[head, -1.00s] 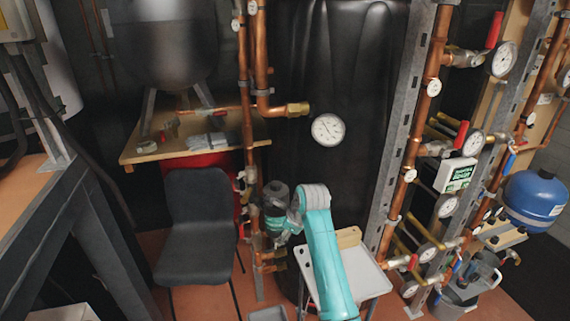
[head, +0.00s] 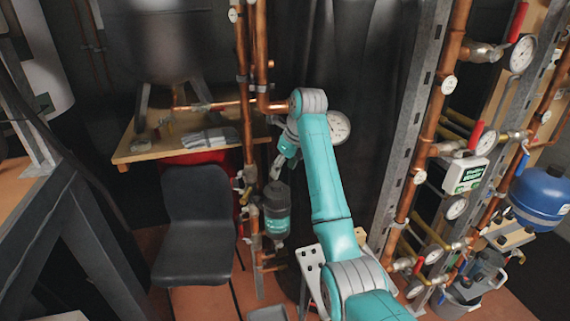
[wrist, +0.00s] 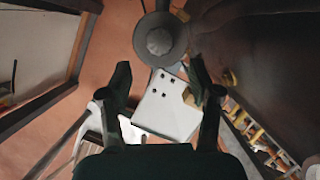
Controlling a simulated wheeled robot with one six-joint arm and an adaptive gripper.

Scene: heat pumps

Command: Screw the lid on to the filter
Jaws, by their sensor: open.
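The filter (head: 277,222) is a dark, greenish cylinder mounted by the copper pipes, right of the chair. A grey rounded top that looks like the lid (head: 275,192) sits on it; I cannot tell how tightly. In the wrist view, the lid (wrist: 159,42) shows from above as a grey disc with a raised centre. My gripper (head: 277,168) is just above the lid, pointing down. In the wrist view, my gripper (wrist: 161,75) has its two fingers wide apart, with nothing between them. The lid appears beyond the fingertips, and contact is not visible.
Vertical copper pipes (head: 247,110) stand close left of the filter. A white perforated stand (head: 312,262) is below right. A dark chair (head: 196,225) stands left, and a metal post (head: 408,130) rises at right.

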